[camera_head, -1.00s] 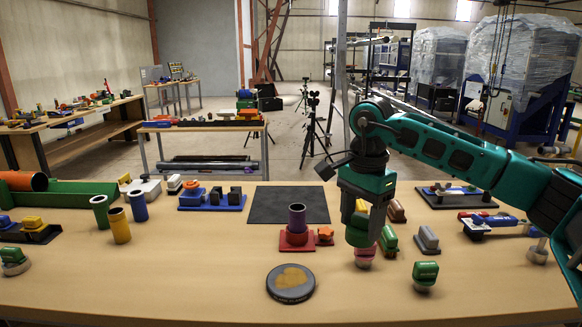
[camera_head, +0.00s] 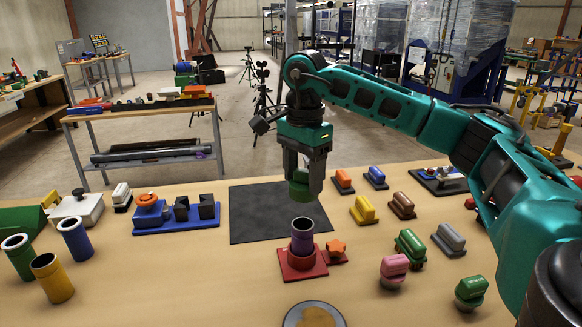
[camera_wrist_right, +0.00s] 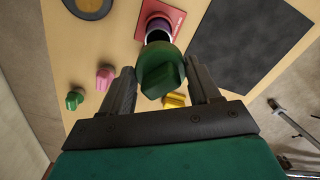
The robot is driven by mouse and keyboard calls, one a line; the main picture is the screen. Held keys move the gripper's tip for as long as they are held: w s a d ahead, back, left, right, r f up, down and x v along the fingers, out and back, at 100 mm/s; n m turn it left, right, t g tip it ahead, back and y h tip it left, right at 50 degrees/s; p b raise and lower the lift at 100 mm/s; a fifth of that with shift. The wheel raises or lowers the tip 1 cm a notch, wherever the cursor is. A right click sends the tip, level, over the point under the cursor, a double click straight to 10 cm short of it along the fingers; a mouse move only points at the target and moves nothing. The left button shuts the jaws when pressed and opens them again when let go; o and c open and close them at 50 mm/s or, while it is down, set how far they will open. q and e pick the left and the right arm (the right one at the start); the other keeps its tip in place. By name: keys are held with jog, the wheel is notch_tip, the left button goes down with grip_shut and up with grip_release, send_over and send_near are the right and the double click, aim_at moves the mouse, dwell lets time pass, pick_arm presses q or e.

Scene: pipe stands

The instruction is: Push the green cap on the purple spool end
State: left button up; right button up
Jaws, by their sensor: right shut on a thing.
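My right gripper (camera_head: 303,190) is shut on a green cap (camera_head: 299,188), held in the air just above and slightly behind the purple spool end (camera_head: 303,228). The spool stands upright on a red base (camera_head: 302,262), its open top facing up. Cap and spool look apart in the head view. In the right wrist view the green cap (camera_wrist_right: 160,72) sits between the two fingers and partly covers the purple spool (camera_wrist_right: 158,24). My left gripper is out of view.
A dark mat (camera_head: 272,208) lies behind the spool. An orange star-shaped knob (camera_head: 336,249) is beside the red base. A pink cap (camera_head: 394,269), another green cap (camera_head: 470,291) and several coloured blocks are to the right. A round disc (camera_head: 314,315) is in front.

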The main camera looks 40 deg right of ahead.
aim_at(302, 199)
jog(key=shift+s, duration=0.2)
jog(key=shift+a, duration=0.2)
notch_tip(302, 199, down, 4)
jog(key=b, duration=0.3)
jog(key=shift+f, duration=0.25)
jog(key=shift+f+b, duration=0.3)
jog(key=shift+f, duration=0.2)
pick_arm(q)
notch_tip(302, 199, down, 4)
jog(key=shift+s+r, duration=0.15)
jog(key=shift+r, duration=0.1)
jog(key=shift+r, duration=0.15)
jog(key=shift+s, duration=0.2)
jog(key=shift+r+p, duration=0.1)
jog(key=shift+p, duration=0.3)
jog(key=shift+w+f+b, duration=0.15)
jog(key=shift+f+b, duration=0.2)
jog(key=shift+b, duration=0.15)
pick_arm(e)
jog(key=shift+f, duration=0.7)
